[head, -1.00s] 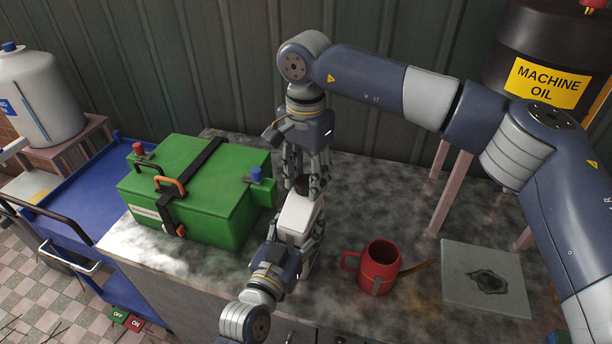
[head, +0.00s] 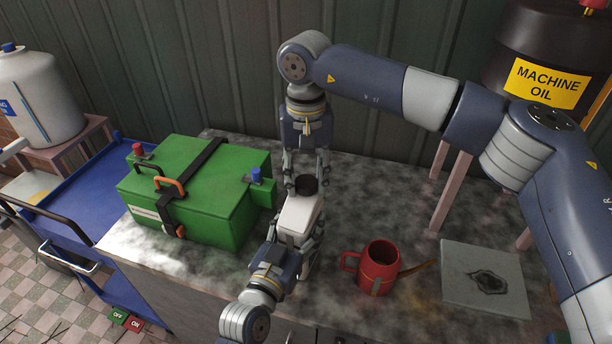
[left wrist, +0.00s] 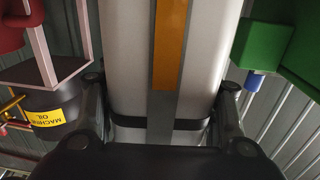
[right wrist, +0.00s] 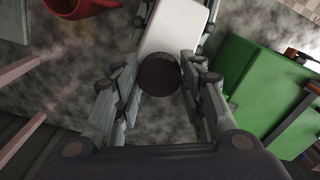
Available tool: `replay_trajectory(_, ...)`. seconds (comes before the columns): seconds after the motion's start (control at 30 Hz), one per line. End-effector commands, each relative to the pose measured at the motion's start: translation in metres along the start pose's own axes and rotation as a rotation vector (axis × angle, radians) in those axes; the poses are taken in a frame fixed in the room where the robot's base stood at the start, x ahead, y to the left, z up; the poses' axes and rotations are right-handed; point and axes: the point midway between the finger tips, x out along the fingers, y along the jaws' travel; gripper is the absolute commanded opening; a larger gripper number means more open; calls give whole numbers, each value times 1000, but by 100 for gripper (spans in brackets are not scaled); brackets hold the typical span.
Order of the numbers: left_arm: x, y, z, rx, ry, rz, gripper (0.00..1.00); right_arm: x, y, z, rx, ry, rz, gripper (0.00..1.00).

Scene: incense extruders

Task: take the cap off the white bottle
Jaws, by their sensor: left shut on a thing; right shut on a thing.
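The white bottle (head: 299,216) stands on the worktop between the green box and the red mug. Its dark cap (head: 306,185) is on top, and it also shows in the right wrist view (right wrist: 159,74). My left gripper (head: 300,238) is shut on the bottle's body from the front; the bottle fills the left wrist view (left wrist: 200,60), with a grey and orange stripe down its side. My right gripper (head: 306,182) points down from above, its fingers on either side of the cap and shut on it. I cannot see whether the cap is loose.
A green box (head: 200,190) with a black strap stands left of the bottle. A red mug (head: 379,268) stands to the right, with a grey slab (head: 484,280) beyond it. A black machine oil barrel (head: 545,60) is at the back right. Worktop behind the mug is clear.

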Motion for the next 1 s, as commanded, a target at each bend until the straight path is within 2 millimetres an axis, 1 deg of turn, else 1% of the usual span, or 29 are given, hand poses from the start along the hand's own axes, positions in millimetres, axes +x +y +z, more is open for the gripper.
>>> replay_trajectory(0.23,0,0,0,0,0,0,0,-2,0,0,1,1,0,9)
replay_trajectory(0.8,0,0,0,0,0,0,0,-21,0,0,1,1,0,9)
replay_trajectory(1.0,0,0,0,0,0,0,0,-22,0,0,1,0,0,9)
